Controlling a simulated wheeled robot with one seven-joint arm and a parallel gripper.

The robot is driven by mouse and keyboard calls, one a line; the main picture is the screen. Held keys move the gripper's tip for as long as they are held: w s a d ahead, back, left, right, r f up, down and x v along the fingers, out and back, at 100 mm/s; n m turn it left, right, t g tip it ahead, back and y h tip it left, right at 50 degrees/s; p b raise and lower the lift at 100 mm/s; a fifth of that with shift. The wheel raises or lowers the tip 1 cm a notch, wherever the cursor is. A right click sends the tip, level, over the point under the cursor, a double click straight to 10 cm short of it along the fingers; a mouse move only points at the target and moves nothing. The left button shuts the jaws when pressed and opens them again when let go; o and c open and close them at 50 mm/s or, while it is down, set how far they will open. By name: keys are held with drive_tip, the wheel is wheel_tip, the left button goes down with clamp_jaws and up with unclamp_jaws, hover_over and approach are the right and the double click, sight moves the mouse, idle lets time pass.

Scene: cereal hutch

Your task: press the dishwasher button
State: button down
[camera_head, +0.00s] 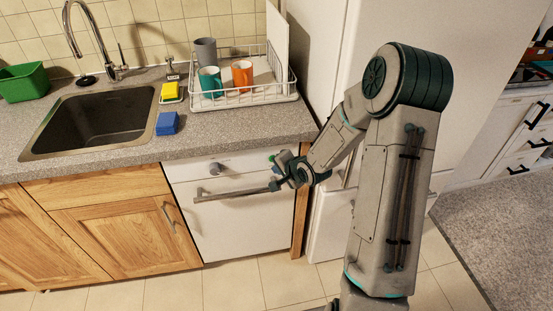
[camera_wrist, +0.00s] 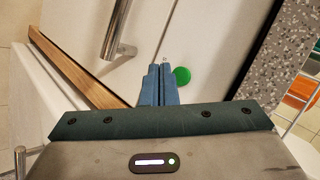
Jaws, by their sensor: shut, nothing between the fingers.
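The dishwasher (camera_head: 240,222) is the white-fronted unit under the counter, with a grey bar handle (camera_head: 232,192) and a round knob (camera_head: 215,168) on its front. The round green button (camera_head: 271,157) is near the upper right of that front, and it shows clearly in the wrist view (camera_wrist: 182,76). My gripper (camera_head: 277,170) is at the right end of the front, just below the button in the head view. In the wrist view its blue fingers (camera_wrist: 159,68) are shut together and empty, with their tips just left of the button. I cannot tell whether they touch the panel.
The handle (camera_wrist: 118,30) lies to the upper left of the fingers in the wrist view. The speckled counter (camera_wrist: 280,50) overhangs on the right there. A dish rack (camera_head: 245,98) with mugs stands on the counter. A white fridge stands to the right. The tiled floor in front is clear.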

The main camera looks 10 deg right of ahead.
drive_tip(key=shift+w, duration=0.75)
drive_tip(key=shift+w, duration=0.1)
idle(1.5)
drive_tip(key=shift+w+p, duration=0.3)
drive_tip(key=shift+p, duration=0.05)
drive_tip(key=shift+w, duration=0.35)
idle(0.5)
drive_tip(key=shift+s, duration=0.8)
drive_tip(key=s, duration=0.5)
idle(0.4)
